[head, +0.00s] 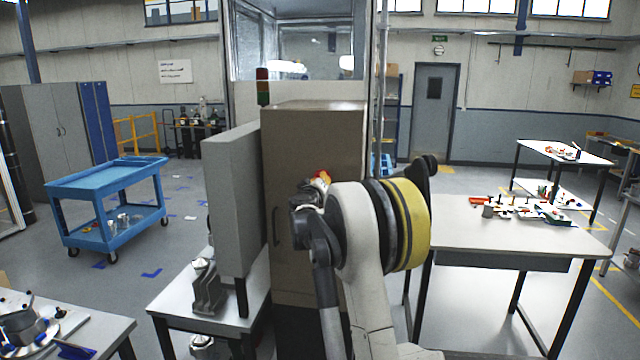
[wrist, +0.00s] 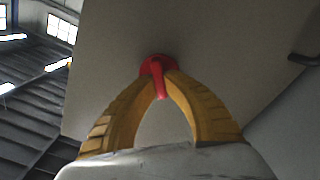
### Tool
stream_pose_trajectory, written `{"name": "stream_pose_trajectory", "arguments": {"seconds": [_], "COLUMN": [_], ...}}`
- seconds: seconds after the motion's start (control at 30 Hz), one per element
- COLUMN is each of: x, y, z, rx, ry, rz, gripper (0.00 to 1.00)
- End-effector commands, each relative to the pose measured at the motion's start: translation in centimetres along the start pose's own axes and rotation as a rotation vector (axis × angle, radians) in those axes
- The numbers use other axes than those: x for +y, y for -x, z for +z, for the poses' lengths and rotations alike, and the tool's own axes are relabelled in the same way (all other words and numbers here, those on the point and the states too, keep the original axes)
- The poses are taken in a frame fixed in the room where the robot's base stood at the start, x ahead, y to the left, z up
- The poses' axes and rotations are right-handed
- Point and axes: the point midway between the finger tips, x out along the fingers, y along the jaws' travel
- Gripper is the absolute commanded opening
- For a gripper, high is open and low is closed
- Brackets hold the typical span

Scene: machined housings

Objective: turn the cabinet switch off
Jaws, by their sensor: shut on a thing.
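The cabinet (head: 315,140) is a tall brown box in the middle of the head view, with its door facing me. Its switch (wrist: 158,82) is a small red knob with a lever pointing down in the wrist picture. My gripper (wrist: 157,73) has two yellow fingers that arch together at the tips, shut on the red switch against the cabinet's flat face. In the head view my arm covers most of the gripper; only a bit of red and yellow shows beside it.
A dark door handle (head: 276,226) stands out from the cabinet's left side. A grey panel (head: 232,200) and a low table (head: 180,299) stand left of the cabinet. A white worktable (head: 500,238) with small parts is to the right. A blue cart (head: 108,180) stands at the left.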

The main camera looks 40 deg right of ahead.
Motion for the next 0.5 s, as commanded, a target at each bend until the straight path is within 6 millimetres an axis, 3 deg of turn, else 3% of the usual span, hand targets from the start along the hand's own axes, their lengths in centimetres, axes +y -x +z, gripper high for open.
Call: {"name": "stream_pose_trajectory", "arguments": {"seconds": [0.5], "x": [-0.3], "y": [-0.02], "z": [0.11], "rx": [0.0], "ry": [0.486], "rz": [0.0], "gripper": [0.0]}}
